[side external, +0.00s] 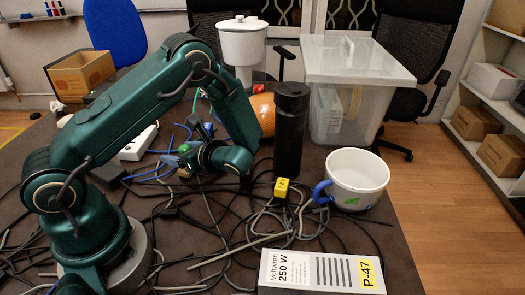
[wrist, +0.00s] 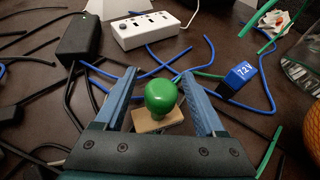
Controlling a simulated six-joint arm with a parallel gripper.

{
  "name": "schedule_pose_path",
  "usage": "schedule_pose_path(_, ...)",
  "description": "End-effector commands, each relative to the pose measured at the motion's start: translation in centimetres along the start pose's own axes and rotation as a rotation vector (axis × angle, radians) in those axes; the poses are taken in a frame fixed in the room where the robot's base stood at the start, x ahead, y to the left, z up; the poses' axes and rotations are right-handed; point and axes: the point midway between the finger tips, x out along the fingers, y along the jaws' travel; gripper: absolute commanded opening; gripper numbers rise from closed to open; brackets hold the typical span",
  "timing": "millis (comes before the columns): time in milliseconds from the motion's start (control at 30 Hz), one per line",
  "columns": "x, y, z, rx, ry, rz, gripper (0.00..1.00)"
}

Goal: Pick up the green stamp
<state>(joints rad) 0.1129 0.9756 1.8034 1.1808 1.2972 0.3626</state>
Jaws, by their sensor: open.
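The green stamp has a round green knob (wrist: 161,97) on a light wooden base (wrist: 158,121). It stands on the dark table among cables in the wrist view. My gripper (wrist: 160,73) is open, with one blue finger on each side of the stamp and gaps visible between knob and fingers. The fingers partly frame the base. In the side view my gripper (side external: 172,160) is low over the table, left of the black bottle.
A white power strip (wrist: 147,31), a black adapter (wrist: 80,38) and a blue 12V block (wrist: 239,76) lie around the stamp, with loose cables. A black bottle (side external: 290,130), a mug (side external: 357,182), a yellow block (side external: 282,187) and a Voltwren box (side external: 321,272) stand to the right.

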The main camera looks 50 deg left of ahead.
Motion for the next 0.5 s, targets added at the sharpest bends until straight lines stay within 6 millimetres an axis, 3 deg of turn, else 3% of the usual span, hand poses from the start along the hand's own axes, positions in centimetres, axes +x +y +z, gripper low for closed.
schedule_pose_path(300, 0.46, 0.02, -0.02, 0.001, 0.002, 0.0, 0.72)
schedule_pose_path(367, 0.46, 0.02, -0.01, 0.001, 0.001, 0.0, 0.53)
schedule_pose_path(500, 0.45, 0.02, -0.01, 0.001, 0.001, 0.0, 0.0)
